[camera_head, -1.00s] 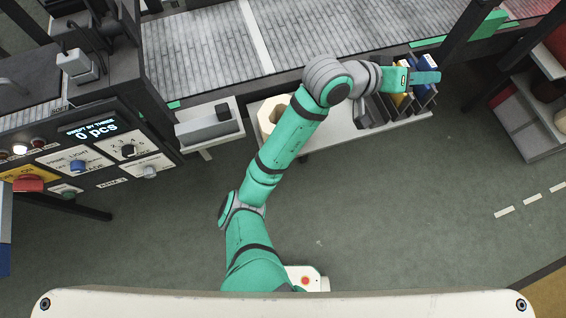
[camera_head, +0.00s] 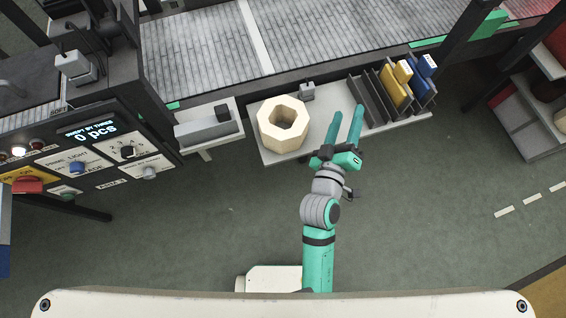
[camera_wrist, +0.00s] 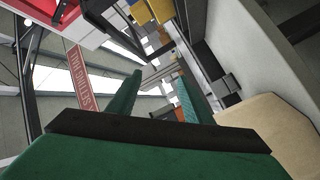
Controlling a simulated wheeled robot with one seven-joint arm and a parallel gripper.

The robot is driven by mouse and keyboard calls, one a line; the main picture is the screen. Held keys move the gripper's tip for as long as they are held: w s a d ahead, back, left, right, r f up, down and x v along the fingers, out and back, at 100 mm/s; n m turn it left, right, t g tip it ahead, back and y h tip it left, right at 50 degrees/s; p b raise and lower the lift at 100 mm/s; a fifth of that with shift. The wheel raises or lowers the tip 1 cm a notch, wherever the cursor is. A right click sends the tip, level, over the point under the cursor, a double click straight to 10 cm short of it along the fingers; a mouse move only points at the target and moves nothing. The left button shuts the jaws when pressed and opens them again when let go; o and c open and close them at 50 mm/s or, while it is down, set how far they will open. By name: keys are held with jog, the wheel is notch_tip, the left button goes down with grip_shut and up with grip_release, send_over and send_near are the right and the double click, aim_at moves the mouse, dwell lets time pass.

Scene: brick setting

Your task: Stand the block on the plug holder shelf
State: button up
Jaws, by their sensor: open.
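My gripper (camera_head: 346,130) is open and empty, its two green fingers pointing up the picture over the long white shelf (camera_head: 345,135). A small grey block (camera_head: 307,91) stands on this shelf behind a cream, many-sided ring (camera_head: 283,123); the gripper is to the right of both, apart from them. A smaller white shelf (camera_head: 208,142) on the left bears a long grey piece (camera_head: 201,131) and a dark cube (camera_head: 223,112). I cannot tell which shelf is the plug holder's. In the wrist view the open fingers (camera_wrist: 160,98) have nothing between them; a grey block (camera_wrist: 221,88) and the cream ring (camera_wrist: 265,125) are at right.
A dark slotted rack (camera_head: 372,104) on the right of the long shelf holds yellow (camera_head: 392,87) and blue (camera_head: 418,85) pieces. A conveyor (camera_head: 310,45) runs behind. A control panel (camera_head: 100,150) stands at left. The floor in front is clear.

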jog(key=s+a+f+m+y, duration=0.1)
jog(key=s+a+f+y, duration=0.3)
jog(key=s, duration=0.3)
jog(key=s+a+f+y, duration=0.1)
jog(key=s+a+f, duration=0.3)
jog(key=s+a, duration=0.25)
jog(key=s+a+m+g, duration=0.1)
jog(key=s+a+m, duration=0.4)
jog(key=s, duration=0.8)
jog(key=shift+s+a+r+y, duration=0.2)
jog(key=shift+s+a+y, duration=0.15)
jog(key=shift+a, duration=0.2)
jog(key=shift+w, duration=0.15)
jog(key=shift+c, duration=0.3)
jog(key=c, duration=0.3)
